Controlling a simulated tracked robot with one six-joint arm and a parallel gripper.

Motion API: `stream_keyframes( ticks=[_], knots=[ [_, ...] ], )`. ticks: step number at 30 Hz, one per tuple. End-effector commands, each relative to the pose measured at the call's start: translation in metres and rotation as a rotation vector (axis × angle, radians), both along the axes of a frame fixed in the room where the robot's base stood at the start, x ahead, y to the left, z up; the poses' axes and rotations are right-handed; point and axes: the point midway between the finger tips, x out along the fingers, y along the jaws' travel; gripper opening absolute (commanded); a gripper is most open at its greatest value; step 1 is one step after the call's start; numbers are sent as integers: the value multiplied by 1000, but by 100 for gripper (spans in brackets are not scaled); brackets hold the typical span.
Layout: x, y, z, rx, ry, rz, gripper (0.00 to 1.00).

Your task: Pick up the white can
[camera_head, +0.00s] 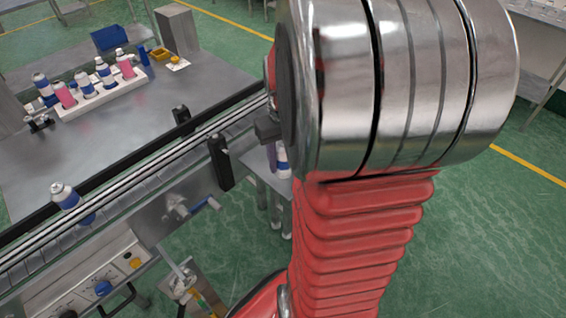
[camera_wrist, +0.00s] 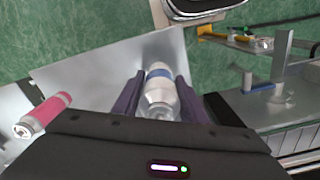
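A white can (camera_wrist: 160,92) with a blue band stands on a metal surface (camera_wrist: 90,72) in the wrist view. My gripper (camera_wrist: 162,76) has its two purple fingers on either side of it. Narrow gaps seem to show between the fingers and the can, so the gripper looks open around it. In the head view my arm hides most of the gripper; a small part of the white-and-blue can (camera_head: 283,160) shows at the arm's left edge.
A conveyor (camera_head: 120,200) carries another blue-and-white can (camera_head: 70,200). A white rack (camera_head: 100,98) with several cans sits on the table behind. Metal fixtures (camera_wrist: 275,85) stand on the right in the wrist view.

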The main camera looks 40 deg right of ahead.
Motion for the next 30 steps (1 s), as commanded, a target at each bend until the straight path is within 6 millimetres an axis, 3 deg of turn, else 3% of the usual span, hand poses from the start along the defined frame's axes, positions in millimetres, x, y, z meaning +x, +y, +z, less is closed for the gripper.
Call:
stream_keyframes(
  ticks=[10, 20, 26, 30],
  knots=[
    [0, 0, 0, 0, 0, -1, 14],
    [0, 0, 3, 0, -1, -1, 12],
    [0, -1, 24, -2, -2, -1, 12],
    [1, -1, 48, -2, -3, -1, 12]
  ],
)
